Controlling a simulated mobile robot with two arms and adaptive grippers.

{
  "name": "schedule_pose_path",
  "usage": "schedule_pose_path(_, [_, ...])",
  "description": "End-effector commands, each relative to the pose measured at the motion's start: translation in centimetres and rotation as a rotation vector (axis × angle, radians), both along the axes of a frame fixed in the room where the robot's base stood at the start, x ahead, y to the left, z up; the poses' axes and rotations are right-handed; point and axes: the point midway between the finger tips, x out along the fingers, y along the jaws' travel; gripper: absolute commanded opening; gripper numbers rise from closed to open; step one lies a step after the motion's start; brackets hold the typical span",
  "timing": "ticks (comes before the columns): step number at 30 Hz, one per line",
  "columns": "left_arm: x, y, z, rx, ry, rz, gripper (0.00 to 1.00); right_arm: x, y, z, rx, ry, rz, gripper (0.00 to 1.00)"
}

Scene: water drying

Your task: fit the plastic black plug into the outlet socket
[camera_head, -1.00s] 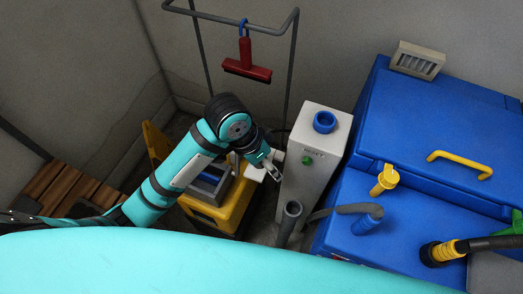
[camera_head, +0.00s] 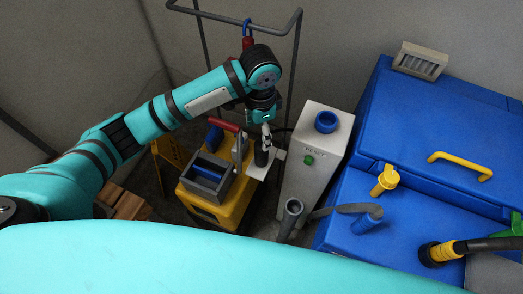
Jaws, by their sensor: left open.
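My left gripper (camera_head: 266,136) points down beside the white box (camera_head: 318,150) and is open. Its fingertips are small and partly dark. A black cylindrical piece (camera_head: 261,156), which looks like the plug, stands directly under the fingertips, over a small white plate (camera_head: 259,174). I cannot tell whether the fingers touch it. No outlet socket can be made out clearly. The white box carries a RESET label, a green button (camera_head: 309,160) and a blue ring (camera_head: 326,122) on top. My right gripper is not in view.
A yellow mop bucket (camera_head: 222,213) with a grey wringer and a red handle (camera_head: 225,126) stands left of the plate. A grey pipe (camera_head: 290,217) rises in front of the white box. Large blue containers (camera_head: 440,125) fill the right. A metal rack (camera_head: 232,22) stands behind.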

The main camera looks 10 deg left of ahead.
Motion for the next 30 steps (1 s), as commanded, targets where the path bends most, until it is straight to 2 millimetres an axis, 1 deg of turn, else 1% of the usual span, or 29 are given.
schedule_pose_path(1, [-0.1, 0.0, -1.0, 0.002, 0.004, 0.002, 0.67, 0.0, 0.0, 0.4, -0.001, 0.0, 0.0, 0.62])
schedule_pose_path(3, [-0.1, 0.0, -2.3, 0.001, 0.003, 0.001, 0.67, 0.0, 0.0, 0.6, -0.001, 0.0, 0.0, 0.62])
schedule_pose_path(6, [-0.1, 0.0, -3.7, 0.0, 0.001, 0.001, 0.67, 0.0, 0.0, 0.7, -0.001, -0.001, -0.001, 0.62])
schedule_pose_path(11, [-0.1, 0.0, -4.7, 0.0, 0.0, 0.001, 0.67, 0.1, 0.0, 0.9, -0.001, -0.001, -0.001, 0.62])
schedule_pose_path(14, [-0.3, -0.1, -5.4, 0.001, 0.001, 0.001, 0.67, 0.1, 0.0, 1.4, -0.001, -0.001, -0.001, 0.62])
schedule_pose_path(18, [-0.8, -0.4, -7.5, 0.002, 0.003, 0.0, 0.67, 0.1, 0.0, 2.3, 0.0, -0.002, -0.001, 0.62])
schedule_pose_path(21, [-0.7, -0.4, -9.0, 0.001, 0.001, 0.0, 0.67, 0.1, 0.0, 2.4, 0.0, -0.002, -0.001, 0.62])
schedule_pose_path(24, [-0.7, -0.4, -9.7, 0.001, -0.001, 0.0, 0.67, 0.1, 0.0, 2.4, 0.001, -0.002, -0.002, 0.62])
schedule_pose_path(30, [-0.7, -0.4, -9.8, 0.0, -0.002, -0.001, 0.67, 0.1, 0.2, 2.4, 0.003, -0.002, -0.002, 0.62])
